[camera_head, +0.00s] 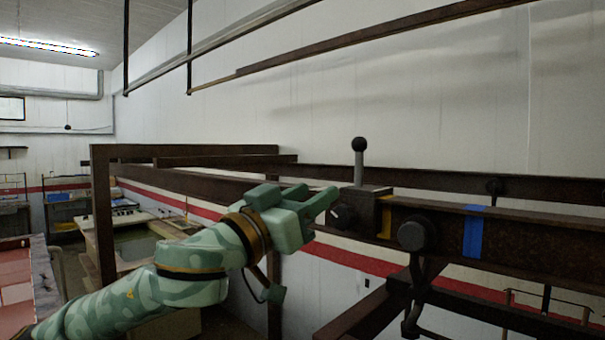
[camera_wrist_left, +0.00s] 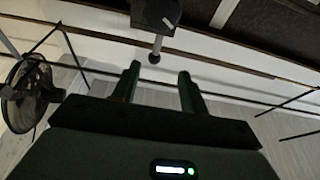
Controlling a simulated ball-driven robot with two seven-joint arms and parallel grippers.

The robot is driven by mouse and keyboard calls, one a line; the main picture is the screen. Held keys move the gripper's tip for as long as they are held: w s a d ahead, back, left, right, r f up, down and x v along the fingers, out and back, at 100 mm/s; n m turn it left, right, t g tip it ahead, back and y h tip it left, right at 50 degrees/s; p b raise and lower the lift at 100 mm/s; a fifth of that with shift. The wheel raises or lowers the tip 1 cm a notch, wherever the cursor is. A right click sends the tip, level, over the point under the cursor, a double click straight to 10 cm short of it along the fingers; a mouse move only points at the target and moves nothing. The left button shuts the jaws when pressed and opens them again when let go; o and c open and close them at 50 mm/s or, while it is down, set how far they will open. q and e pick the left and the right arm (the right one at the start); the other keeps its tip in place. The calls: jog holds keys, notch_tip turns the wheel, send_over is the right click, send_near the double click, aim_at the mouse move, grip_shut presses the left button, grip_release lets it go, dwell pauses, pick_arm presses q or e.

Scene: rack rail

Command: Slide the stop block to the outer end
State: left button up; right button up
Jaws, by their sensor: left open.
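The dark stop block (camera_head: 371,203) sits on the brown rail (camera_head: 540,245), with an upright grey lever (camera_head: 359,165) topped by a black ball and a round black knob on its front. In the left wrist view the block's knob (camera_wrist_left: 160,12) is at the top edge, and the lever with its ball (camera_wrist_left: 155,57) points down towards the gap between my fingers. My left gripper (camera_head: 314,199) is open and empty, just left of the block. Its two fingers (camera_wrist_left: 158,76) also show in the wrist view, on either side of the ball's line. My right gripper is out of view.
A yellow band (camera_head: 385,220) marks the rail just right of the block, and blue tape (camera_head: 474,232) lies further right. A round black knob (camera_head: 414,235) sticks out between them. Brown support beams (camera_head: 365,315) stand below. A fan (camera_wrist_left: 27,93) shows in the wrist view.

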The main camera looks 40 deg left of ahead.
aim_at(359, 165)
pick_arm(q)
jog(key=p+x, duration=0.6)
jog(key=x, duration=0.5)
jog(key=shift+r, duration=0.1)
jog(key=shift+s+d, duration=0.1)
jog(key=shift+d, duration=0.3)
jog(key=shift+p+x, duration=0.35)
jog(key=shift+x, duration=0.5)
jog(key=shift+w+r, duration=0.15)
jog(key=shift+w, duration=0.2)
jog(key=shift+d, duration=0.15)
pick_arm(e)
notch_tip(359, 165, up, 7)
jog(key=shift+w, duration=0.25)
